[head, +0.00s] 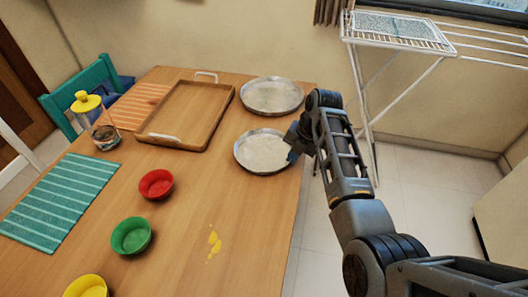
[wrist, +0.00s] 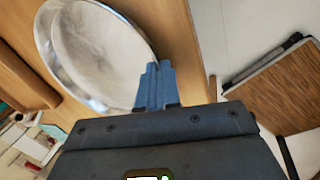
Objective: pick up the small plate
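The small plate (head: 262,153) is a round, shallow metal dish with a pale inside, near the right edge of the wooden table. My gripper (head: 293,150) is at its right rim. In the wrist view the plate (wrist: 95,50) fills the upper left, and the blue fingers (wrist: 156,82) are close together with their tips over its rim. They look shut on the rim, though the contact itself is partly hidden. I cannot tell whether the plate is off the table. A similar, slightly larger metal plate (head: 272,96) lies behind it.
The wooden table (head: 185,225) also holds a wooden tray (head: 180,138), red (head: 156,185), green (head: 131,237) and yellow (head: 86,287) bowls, a yellow-lidded jar (head: 104,134) and yellow spots (head: 214,242). A white drying rack (head: 400,42) stands to the right beyond the table.

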